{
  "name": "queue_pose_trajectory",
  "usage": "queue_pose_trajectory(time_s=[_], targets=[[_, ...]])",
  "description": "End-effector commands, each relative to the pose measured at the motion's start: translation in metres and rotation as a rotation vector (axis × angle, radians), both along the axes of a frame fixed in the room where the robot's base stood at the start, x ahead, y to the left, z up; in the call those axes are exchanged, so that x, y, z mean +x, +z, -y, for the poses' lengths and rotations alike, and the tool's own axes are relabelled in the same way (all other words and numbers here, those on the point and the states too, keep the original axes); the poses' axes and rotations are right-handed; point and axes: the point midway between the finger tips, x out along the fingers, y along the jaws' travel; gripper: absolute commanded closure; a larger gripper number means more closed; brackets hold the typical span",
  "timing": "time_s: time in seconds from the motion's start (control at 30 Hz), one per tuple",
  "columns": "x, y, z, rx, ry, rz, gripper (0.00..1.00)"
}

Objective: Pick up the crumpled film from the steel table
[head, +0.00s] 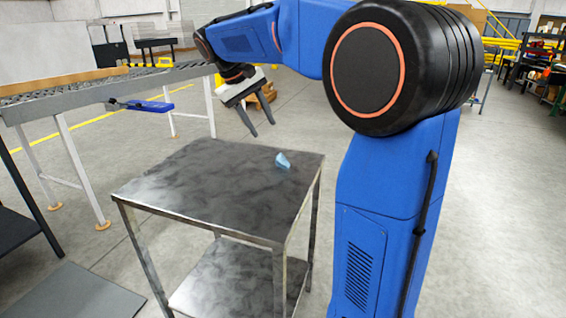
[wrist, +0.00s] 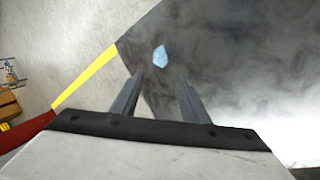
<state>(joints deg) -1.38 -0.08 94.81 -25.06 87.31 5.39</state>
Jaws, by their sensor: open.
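The crumpled film (head: 283,160) is a small light-blue lump on the steel table (head: 200,185), near its far right corner. In the wrist view the film (wrist: 160,56) lies ahead of the fingertips, roughly between their lines, close to the table's edge. My gripper (head: 257,130) is open and empty, held in the air above and behind the table's far edge, to the left of the film in the head view. Its two fingers also show apart in the wrist view (wrist: 158,82). Nothing hides the film in either view.
A roller conveyor (head: 95,82) with a blue part (head: 150,106) hanging at its side stands at the left. The steel table has a lower shelf (head: 235,280). A dark mat (head: 75,295) lies on the floor at the lower left. The table top is otherwise clear.

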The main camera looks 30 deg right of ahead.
Motion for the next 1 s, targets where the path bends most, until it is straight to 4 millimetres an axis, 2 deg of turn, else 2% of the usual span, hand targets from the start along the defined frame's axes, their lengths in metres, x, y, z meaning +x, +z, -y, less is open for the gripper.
queue_pose_trajectory(time_s=[0.2, 0.4, 0.67, 1.0], targets=[[-0.002, -0.036, 0.017, 0.000, -0.001, -0.003, 0.59], [-0.002, -0.063, 0.029, 0.001, -0.001, -0.002, 0.59], [-0.001, -0.078, 0.036, 0.001, 0.000, -0.001, 0.59], [0.002, -0.115, 0.053, 0.001, 0.000, -0.001, 0.59]])
